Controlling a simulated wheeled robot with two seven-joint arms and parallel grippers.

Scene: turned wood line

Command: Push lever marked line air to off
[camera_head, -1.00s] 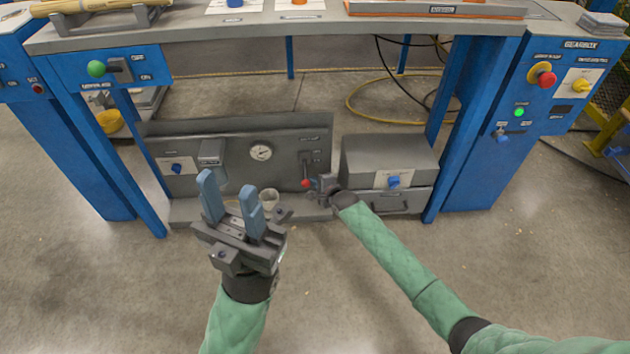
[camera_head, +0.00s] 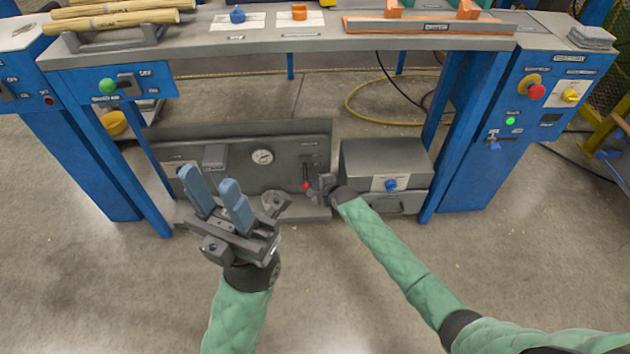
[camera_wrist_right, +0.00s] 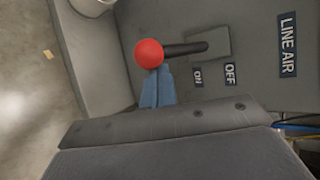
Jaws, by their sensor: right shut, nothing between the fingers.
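The line air lever has a red ball knob (camera_wrist_right: 149,53) on a dark rod (camera_wrist_right: 183,48). In the wrist view it points left, its ball on the ON label's (camera_wrist_right: 198,77) side, away from the OFF label (camera_wrist_right: 230,75). In the head view the lever (camera_head: 306,184) hangs downward on the grey low panel (camera_head: 230,180). My right gripper (camera_wrist_right: 157,72) is shut and empty, its blue fingertips right at the ball; whether they touch it I cannot tell. It also shows in the head view (camera_head: 316,184). My left gripper (camera_head: 208,184) is open and empty, in front of the panel's left part.
A round gauge (camera_head: 262,157) sits left of the lever. A grey box with a blue knob (camera_head: 391,185) stands right of my right gripper. The workbench (camera_head: 290,42) spans above, with blue legs on both sides. Open floor lies in front.

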